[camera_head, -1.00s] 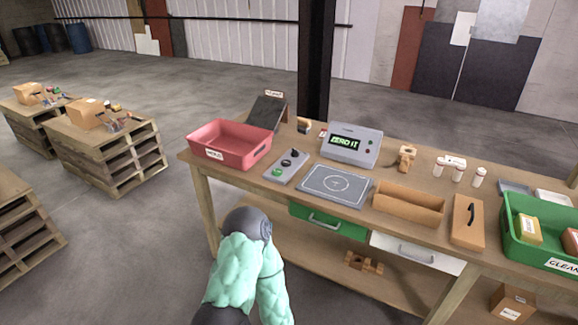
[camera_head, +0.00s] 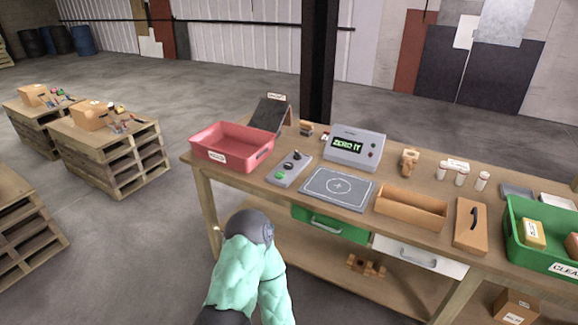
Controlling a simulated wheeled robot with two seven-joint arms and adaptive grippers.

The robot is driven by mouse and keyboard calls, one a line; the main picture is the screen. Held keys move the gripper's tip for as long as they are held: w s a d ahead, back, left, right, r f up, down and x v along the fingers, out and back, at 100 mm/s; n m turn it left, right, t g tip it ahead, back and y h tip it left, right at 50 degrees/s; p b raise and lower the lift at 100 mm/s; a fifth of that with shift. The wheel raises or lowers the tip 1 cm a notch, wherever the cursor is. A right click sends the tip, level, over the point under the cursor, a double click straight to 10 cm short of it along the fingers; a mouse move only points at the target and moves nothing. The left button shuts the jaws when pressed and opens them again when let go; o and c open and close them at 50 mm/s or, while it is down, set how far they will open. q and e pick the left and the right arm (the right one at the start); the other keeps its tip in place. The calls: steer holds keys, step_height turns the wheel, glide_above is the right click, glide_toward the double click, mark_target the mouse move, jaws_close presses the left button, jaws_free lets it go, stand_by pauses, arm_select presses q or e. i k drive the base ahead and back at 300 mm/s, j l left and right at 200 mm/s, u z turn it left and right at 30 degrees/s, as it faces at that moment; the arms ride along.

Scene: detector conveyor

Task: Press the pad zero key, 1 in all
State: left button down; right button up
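The grey detector pad (camera_head: 322,201) with a ring and cross mark lies on the bench. Left of the pad is a narrow grey control panel (camera_head: 284,178) with a green button (camera_head: 280,176) and a dark knob (camera_head: 296,155). No label marking a zero key is legible. A teal-sleeved arm of mine is in front of the bench, low in the view; neither gripper shows.
A red tray (camera_head: 212,156) sits on the bench's left end. An open brown box (camera_head: 408,213), a brown case with a black handle (camera_head: 468,228) and a green bin (camera_head: 524,250) stand right of the pad. Small white bottles (camera_head: 461,177) stand behind. Pallets (camera_head: 113,163) are at left.

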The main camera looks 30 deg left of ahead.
mark_target(287, 165)
steer(key=i+j+u, duration=0.1)
steer(key=i+j, duration=0.6)
steer(key=i, duration=0.1)
